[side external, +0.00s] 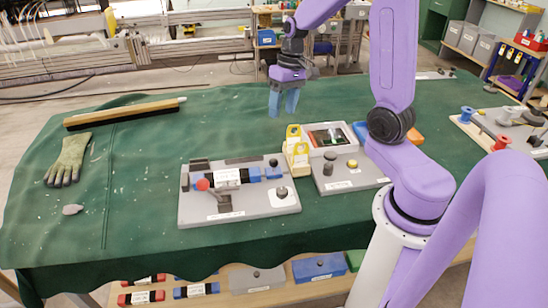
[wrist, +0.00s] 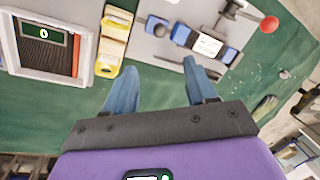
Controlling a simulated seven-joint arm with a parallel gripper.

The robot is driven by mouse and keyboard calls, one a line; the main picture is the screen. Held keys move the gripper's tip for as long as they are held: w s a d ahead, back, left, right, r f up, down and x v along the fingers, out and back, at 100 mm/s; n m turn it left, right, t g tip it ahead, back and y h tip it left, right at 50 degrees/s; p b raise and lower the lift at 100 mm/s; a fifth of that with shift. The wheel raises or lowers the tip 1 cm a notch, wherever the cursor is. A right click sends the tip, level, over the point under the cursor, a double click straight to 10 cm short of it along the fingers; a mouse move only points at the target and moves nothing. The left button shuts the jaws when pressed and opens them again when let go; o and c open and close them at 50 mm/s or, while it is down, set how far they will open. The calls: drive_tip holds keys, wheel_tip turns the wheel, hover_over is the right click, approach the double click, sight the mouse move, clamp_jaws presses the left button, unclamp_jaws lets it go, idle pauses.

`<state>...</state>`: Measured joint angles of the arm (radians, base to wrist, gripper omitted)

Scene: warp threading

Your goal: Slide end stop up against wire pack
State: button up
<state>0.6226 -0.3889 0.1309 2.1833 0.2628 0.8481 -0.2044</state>
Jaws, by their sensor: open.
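The wire pack (side external: 228,177) is a white-labelled block lying in a row on a grey fixture board (side external: 240,212). It also shows in the wrist view (wrist: 208,45), with blue blocks at both ends. A separate blue block with a dark round knob, apparently the end stop (side external: 273,172), sits at the right end of the row. In the wrist view this end stop (wrist: 157,27) is left of the pack's blue end block, with a small gap between. My gripper (side external: 283,110) is open and empty, raised above the table behind the board. Its fingers (wrist: 159,68) touch nothing.
A red ball knob (side external: 203,184) stands up at the board's left. Yellow-and-white holders (side external: 296,150), a screen tray (side external: 332,137) and a second grey board (side external: 350,176) are close on the right. A glove (side external: 68,160) and a wooden-backed brush (side external: 125,113) lie left on the green cloth.

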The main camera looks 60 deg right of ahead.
sight(274, 159)
drive_tip(key=a+f, duration=0.1)
drive_tip(key=f, duration=0.4)
drive_tip(key=a+f, duration=0.1)
drive_tip(key=f, duration=0.5)
drive_tip(key=a+f, duration=0.1)
drive_tip(key=f, duration=0.4)
drive_tip(key=shift+w+a+f, duration=0.1)
drive_tip(key=shift+w+f, duration=0.1)
drive_tip(key=shift+w, duration=0.1)
clamp_jaws()
